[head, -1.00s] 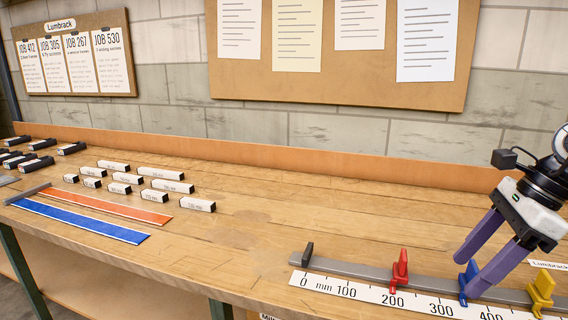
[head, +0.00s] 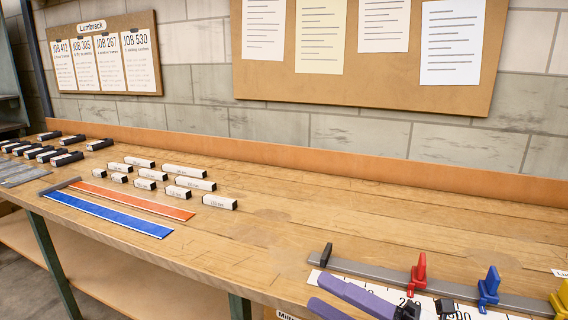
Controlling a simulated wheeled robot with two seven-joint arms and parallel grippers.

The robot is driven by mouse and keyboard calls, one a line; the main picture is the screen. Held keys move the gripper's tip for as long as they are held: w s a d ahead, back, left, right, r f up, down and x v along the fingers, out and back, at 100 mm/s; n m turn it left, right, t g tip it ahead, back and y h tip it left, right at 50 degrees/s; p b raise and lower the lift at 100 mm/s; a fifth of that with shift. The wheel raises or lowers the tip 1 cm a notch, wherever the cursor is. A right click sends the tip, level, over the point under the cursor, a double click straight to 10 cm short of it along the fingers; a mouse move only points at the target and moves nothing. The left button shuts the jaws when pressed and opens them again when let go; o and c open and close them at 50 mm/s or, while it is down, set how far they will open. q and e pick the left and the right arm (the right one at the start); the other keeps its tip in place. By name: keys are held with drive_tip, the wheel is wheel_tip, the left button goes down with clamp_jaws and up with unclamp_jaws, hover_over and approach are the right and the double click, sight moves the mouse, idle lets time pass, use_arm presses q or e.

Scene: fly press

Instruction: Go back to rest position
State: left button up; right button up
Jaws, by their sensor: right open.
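My right gripper (head: 317,290) is at the bottom edge, low in the picture. Its two purple fingers point left and are spread apart, with nothing seen between them. It overlaps the front of the white ruler (head: 470,309) in the picture; I cannot tell its height above the bench. Most of its body and arm is cut off below the picture. My left gripper is not in view.
On the wooden bench (head: 270,243), a grey rail (head: 380,273) carries a black end stop (head: 326,255) and red (head: 417,274), blue (head: 489,287) and yellow (head: 561,300) stops. Labelled blocks (head: 190,183), an orange strip (head: 140,203) and a blue strip (head: 110,213) lie left.

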drive_tip(key=s+d+f+m+t+h, duration=0.2)
drive_tip(key=d+f+m+t+h, duration=0.15)
drive_tip(key=f+m+h, duration=0.55)
drive_tip(key=s+d+f+m+t+h, duration=0.2)
drive_tip(key=d+f+m+h, duration=0.25)
drive_tip(key=f+m, duration=0.8)
drive_tip(key=s+f+m+g+h, duration=0.2)
drive_tip(key=s+f+m+g, duration=0.4)
drive_tip(key=s+f+m, duration=0.3)
drive_tip(key=s+f, duration=0.4)
drive_tip(key=s, duration=0.2)
drive_tip(key=shift+s+h, duration=0.15)
drive_tip(key=shift+h, duration=0.2)
drive_tip(key=shift+g, duration=0.25)
